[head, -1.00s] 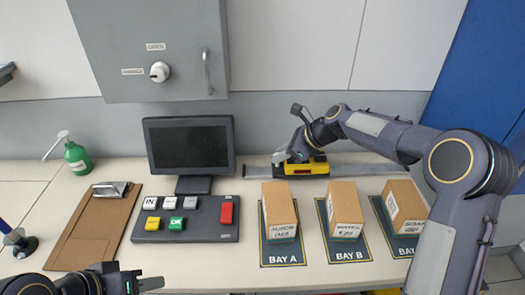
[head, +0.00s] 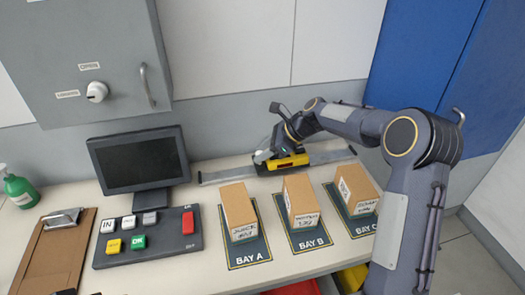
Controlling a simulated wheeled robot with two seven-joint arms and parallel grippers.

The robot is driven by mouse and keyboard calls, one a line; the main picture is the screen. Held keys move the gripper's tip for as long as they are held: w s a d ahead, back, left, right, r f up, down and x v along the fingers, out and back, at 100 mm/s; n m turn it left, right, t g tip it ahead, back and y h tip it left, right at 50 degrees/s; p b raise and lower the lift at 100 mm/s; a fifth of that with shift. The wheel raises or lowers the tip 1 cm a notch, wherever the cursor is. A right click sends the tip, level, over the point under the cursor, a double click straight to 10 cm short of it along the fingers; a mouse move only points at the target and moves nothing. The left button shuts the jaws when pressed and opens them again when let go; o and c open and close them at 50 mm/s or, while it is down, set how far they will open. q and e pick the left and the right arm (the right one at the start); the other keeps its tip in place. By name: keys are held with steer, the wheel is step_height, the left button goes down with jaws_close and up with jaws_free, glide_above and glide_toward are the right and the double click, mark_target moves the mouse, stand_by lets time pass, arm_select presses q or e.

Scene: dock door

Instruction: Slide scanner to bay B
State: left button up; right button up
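The scanner (head: 291,161), a yellow and black block, sits on a grey rail (head: 218,175) along the back of the bench. It stands behind the boxes, a little left of straight behind the bay B box. My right gripper (head: 266,155) is at the scanner's left end and appears shut on its pale handle; the fingertips are small and partly hidden. The bay B mat (head: 311,240) lies between the bay A mat (head: 248,252) and the bay C mat (head: 361,226). My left gripper is out of view.
Cardboard boxes stand on bay A (head: 238,210), bay B (head: 301,207) and bay C (head: 357,190). A monitor (head: 139,160), a button panel (head: 150,236) and a clipboard (head: 50,255) are at left. The rail right of the scanner (head: 335,154) is clear.

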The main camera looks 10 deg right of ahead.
steer(key=shift+o, duration=0.7)
steer(key=shift+r, duration=0.1)
steer(key=shift+d+r, duration=0.15)
steer(key=shift+d, duration=0.1)
steer(key=shift+b+v, duration=0.6)
steer(key=shift+v, duration=3)
steer(key=shift+s, duration=0.2)
